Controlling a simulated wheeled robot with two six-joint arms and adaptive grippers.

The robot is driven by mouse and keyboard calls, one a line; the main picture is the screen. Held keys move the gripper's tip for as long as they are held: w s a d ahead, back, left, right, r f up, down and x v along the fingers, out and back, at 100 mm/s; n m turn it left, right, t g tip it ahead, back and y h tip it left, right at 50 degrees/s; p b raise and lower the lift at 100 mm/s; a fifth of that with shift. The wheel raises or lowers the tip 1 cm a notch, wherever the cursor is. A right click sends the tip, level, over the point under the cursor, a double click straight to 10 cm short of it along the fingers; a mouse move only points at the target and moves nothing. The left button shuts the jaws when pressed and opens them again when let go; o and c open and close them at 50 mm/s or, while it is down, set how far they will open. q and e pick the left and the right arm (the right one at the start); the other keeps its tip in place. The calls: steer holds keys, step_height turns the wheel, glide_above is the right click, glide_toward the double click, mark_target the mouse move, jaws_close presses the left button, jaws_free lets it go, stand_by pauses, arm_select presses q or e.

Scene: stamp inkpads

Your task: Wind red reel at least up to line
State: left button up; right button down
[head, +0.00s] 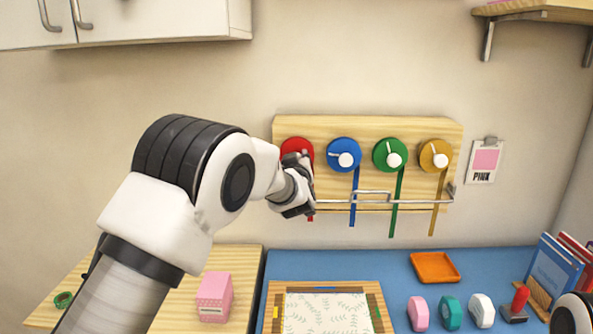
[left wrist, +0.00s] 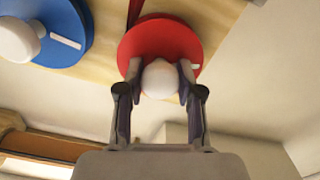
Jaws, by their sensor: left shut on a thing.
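The red reel (head: 296,149) is at the left end of a wooden board on the wall, and my left arm partly covers it. It also shows in the left wrist view (left wrist: 160,42), with a white knob (left wrist: 160,79) on its face. My left gripper (left wrist: 160,88) is shut on that knob, one finger on each side. In the head view the left gripper (head: 298,185) is in front of the reel. A short red ribbon end (head: 311,218) shows just below the wire bar (head: 373,199); the rest of the ribbon is hidden.
Blue (head: 343,155), green (head: 389,155) and yellow (head: 434,155) reels hang to the right with longer ribbons. Below are a patterned sheet in a wooden frame (head: 274,312), an orange tray (head: 435,267) and several stamps. A pink box (head: 214,297) stands at left.

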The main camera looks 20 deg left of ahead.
arm_select(q)
steer(key=n+b, duration=0.3)
steer(key=shift+f+n, duration=0.25)
steer(key=shift+n, duration=0.15)
steer(key=n+b, duration=0.4)
steer(key=shift+f, duration=0.1)
steer(key=n+b, duration=0.3)
steer(key=shift+n, duration=0.4)
steer(key=shift+n+b, duration=0.75)
steer(key=shift+n, duration=0.25)
steer(key=shift+r, duration=0.2)
steer(key=o, duration=1.2)
steer(key=shift+a, duration=0.1)
steer(key=shift+c, duration=0.2)
steer(key=shift+s, duration=0.15)
